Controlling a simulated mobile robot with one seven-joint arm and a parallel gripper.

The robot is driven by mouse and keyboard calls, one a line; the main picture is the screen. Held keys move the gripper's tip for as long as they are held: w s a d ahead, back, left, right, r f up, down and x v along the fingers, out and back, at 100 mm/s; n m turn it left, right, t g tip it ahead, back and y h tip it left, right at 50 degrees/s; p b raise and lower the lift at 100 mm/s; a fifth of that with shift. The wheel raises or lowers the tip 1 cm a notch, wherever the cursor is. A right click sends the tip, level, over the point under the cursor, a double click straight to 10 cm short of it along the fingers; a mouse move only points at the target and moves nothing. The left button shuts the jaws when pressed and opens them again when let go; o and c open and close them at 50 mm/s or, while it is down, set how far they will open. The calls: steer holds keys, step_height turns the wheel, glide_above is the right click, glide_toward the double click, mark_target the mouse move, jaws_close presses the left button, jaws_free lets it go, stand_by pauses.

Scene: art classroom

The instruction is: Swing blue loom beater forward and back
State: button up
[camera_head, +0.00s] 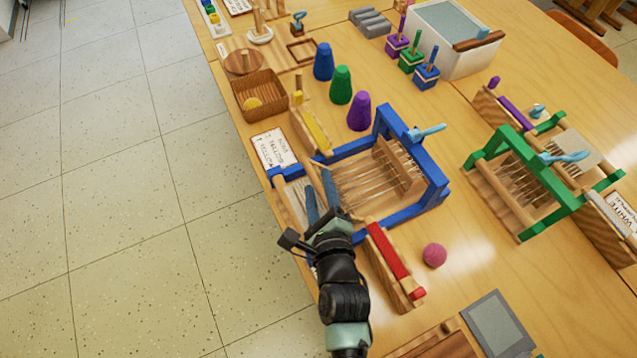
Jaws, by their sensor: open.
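The blue loom (357,146) stands on the table at centre, with blue side rails, pale warp threads and a tall blue upright frame (412,148) at its right end. A light-blue handle (428,131) sticks out from the top of that frame. A wooden bar with thin wires (398,165) stands inside the loom. I cannot tell for certain which part is the beater. My gripper (318,186) is over the loom's left end, its two fingers apart and pointing toward the far side. It appears empty, well left of the handle. My wrist hides the near-left corner.
A green loom (540,190) stands to the right. A red shuttle (388,252) and a pink ball (434,255) lie in front. A yellow shuttle (318,130) and blue, green and purple cones (359,111) stand behind. Open floor (120,220) is left of the table.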

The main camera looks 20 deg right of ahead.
steer(key=shift+w+d+f, duration=0.1)
steer(key=shift+w, duration=0.25)
steer(key=shift+c, duration=0.2)
jaws_close()
stand_by(1.1)
